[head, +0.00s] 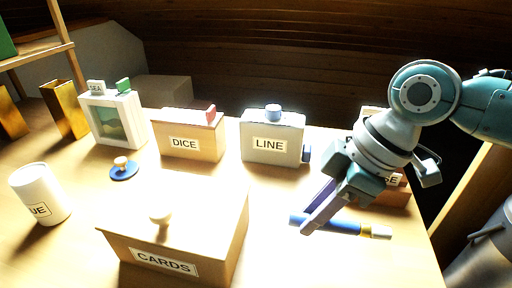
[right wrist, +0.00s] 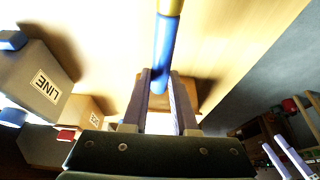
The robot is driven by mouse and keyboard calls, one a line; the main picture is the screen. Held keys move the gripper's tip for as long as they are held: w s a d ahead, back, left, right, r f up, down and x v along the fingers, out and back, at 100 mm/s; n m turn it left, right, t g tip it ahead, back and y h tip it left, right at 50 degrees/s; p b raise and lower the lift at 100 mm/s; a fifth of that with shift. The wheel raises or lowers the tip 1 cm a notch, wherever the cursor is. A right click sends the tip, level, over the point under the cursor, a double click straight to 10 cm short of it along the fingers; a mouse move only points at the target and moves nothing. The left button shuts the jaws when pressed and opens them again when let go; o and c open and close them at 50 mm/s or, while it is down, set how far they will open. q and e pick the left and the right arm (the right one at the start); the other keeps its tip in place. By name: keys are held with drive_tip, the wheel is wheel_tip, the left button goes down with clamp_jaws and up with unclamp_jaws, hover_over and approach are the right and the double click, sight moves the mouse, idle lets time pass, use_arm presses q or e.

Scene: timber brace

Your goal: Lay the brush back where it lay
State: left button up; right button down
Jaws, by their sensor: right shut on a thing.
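The brush (head: 345,225) has a blue handle, a yellow band and a pale tip pointing right. My right gripper (head: 305,228) is shut on the handle near its left end. In the right wrist view the blue handle (right wrist: 162,55) runs up from between the fingers (right wrist: 160,80), with the yellow band at the top edge. I cannot tell whether the brush touches the table (head: 290,255). Two pale prongs, which look like my left gripper's fingers (right wrist: 271,142), stand apart and empty at the lower right of that view. The head view does not show my left gripper.
A CARDS box (head: 150,264) with a knob stands front left of the brush. The LINE box (head: 272,147) and DICE box (head: 190,148) stand behind. A reddish box (head: 397,196), its label partly hidden, is behind my right gripper. A white cylinder (head: 38,190) stands far left.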

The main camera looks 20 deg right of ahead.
sight(296, 253)
drive_tip(key=shift+r, duration=0.1)
drive_tip(key=shift+p, duration=0.4)
drive_tip(key=shift+f+b, duration=3.05)
drive_tip(key=shift+f, duration=0.85)
drive_tip(key=c, duration=0.6)
unclamp_jaws()
drive_tip(key=shift+r, duration=0.1)
